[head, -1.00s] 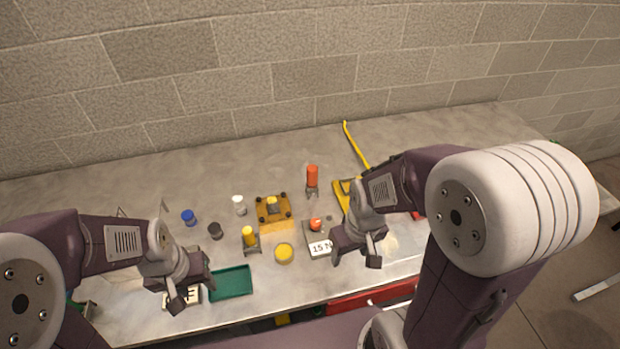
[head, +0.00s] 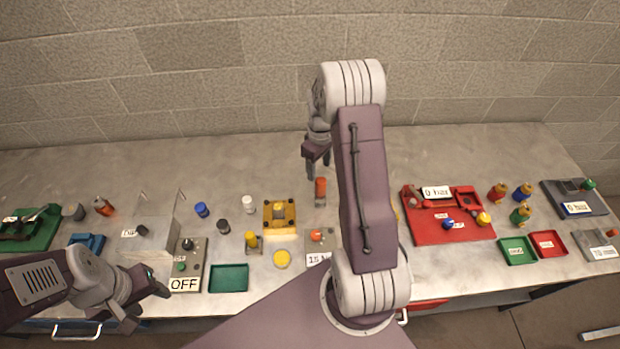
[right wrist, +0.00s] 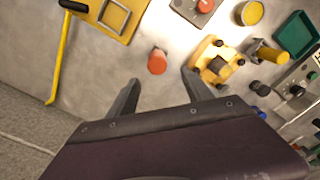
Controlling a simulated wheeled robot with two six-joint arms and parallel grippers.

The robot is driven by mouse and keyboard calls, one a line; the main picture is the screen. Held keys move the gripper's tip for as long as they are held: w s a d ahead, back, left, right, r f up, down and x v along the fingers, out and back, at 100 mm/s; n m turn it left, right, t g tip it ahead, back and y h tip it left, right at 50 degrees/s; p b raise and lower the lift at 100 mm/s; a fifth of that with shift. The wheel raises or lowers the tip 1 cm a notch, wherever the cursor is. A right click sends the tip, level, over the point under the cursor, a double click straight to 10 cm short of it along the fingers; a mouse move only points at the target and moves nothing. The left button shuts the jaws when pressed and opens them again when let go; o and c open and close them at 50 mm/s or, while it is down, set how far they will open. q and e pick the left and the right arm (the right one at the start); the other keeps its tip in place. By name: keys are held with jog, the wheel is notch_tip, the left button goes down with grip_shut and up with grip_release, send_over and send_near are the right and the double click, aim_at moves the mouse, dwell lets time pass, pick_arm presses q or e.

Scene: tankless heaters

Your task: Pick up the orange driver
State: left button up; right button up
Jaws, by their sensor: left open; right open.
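The orange driver (head: 320,186) stands upright in a small grey holder on the bench, right of the yellow fixture. In the right wrist view the orange driver (right wrist: 157,63) shows its round top just beyond the open fingertips, roughly between them. My right gripper (head: 318,167) points down above and slightly behind the driver, apart from it; its open, empty fingers also show in the right wrist view (right wrist: 162,80). My left gripper (head: 148,310) is open and empty at the front left of the bench, far from the driver.
The yellow fixture (head: 280,228), a yellow driver (head: 251,240) and a grey box with an orange-red button (head: 316,236) stand near the orange driver. A red tray (head: 425,230) lies to the right. A block wall rises behind. Bare bench lies behind the driver.

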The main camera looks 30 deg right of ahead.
aim_at(321, 181)
jog(key=shift+s+d+r, duration=0.1)
jog(key=shift+s+r, duration=0.1)
jog(key=shift+s+f, duration=0.1)
jog(key=shift+s, duration=0.05)
notch_tip(321, 181, down, 3)
jog(key=shift+f+p, duration=0.15)
jog(key=shift+p, duration=0.6)
jog(key=shift+w+f, duration=0.2)
jog(key=shift+f, duration=0.05)
jog(key=shift+f+p, duration=0.2)
jog(key=shift+p, duration=0.1)
jog(key=f+p, duration=0.1)
jog(key=f, duration=0.1)
jog(key=f+p, duration=0.1)
jog(key=shift+s+d+f, duration=0.1)
jog(key=shift+s+f, duration=0.1)
jog(key=shift+f, duration=0.5)
jog(key=shift+w+d+f, duration=0.1)
jog(key=shift+w+f, duration=0.05)
grip_shut()
